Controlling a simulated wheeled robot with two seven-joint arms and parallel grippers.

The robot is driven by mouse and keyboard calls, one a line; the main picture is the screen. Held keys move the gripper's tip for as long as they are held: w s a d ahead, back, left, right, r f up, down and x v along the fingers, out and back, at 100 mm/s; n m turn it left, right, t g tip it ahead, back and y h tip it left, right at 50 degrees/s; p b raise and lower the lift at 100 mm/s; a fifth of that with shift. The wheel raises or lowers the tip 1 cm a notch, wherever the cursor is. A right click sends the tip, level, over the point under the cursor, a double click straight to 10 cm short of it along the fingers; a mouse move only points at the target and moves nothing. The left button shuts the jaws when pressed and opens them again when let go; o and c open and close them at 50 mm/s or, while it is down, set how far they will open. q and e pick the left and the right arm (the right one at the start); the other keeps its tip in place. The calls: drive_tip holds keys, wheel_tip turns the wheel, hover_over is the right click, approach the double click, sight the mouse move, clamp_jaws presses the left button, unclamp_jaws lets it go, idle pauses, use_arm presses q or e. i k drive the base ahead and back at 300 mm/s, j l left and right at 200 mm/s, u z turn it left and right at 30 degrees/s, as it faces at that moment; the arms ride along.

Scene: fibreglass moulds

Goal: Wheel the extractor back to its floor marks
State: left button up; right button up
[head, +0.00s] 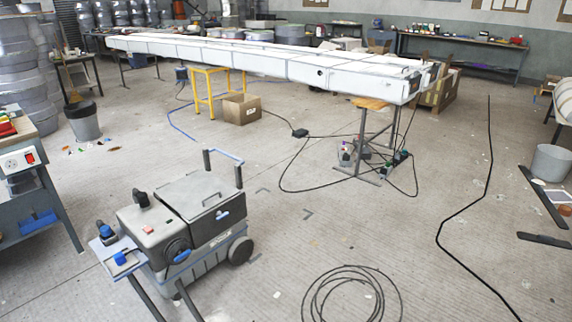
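The extractor (185,228) is a grey, boxy machine on dark wheels (240,251), upright on the floor at lower left. A handle with a blue crossbar (226,156) on two dark posts rises at its far side. A dark round fitting and a blue lever are on its front. Dark angled floor marks (307,214) lie on bare floor just right of it, with a fainter one (263,190) nearer its far end. The extractor stands to the left of these visible marks; others may be hidden behind it. Neither of my grippers shows.
A coiled black cable (350,300) lies in front, and another cable (440,235) runs along the right. A long white mould (270,62) stands on trestles behind, with cables around its legs. A workbench (35,165) is at left. Floor between extractor and coil is mostly clear.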

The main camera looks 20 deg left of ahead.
sight(212, 241)
drive_tip(key=i+l+z, duration=0.2)
drive_tip(key=i, duration=0.15)
drive_tip(key=i+z, duration=0.2)
drive_tip(key=i+l+z, duration=0.1)
drive_tip(key=i+z, duration=0.2)
drive_tip(key=i, duration=1.2)
drive_tip(key=i+u, duration=0.35)
drive_tip(key=i+l+u, duration=0.2)
drive_tip(key=i+u, duration=0.15)
drive_tip(key=i+l+u, duration=0.15)
drive_tip(key=u, duration=0.25)
drive_tip(key=i+l+u, duration=0.2)
drive_tip(key=u, duration=0.2)
drive_tip(key=i+l+u, duration=0.2)
drive_tip(key=u, duration=0.2)
drive_tip(key=i+l+u, duration=0.1)
drive_tip(key=l+u, duration=0.65)
drive_tip(key=i+l+u, duration=0.1)
drive_tip(key=l+u, duration=0.65)
drive_tip(key=i+j+z, duration=0.45)
drive_tip(key=i+j, duration=1.4)
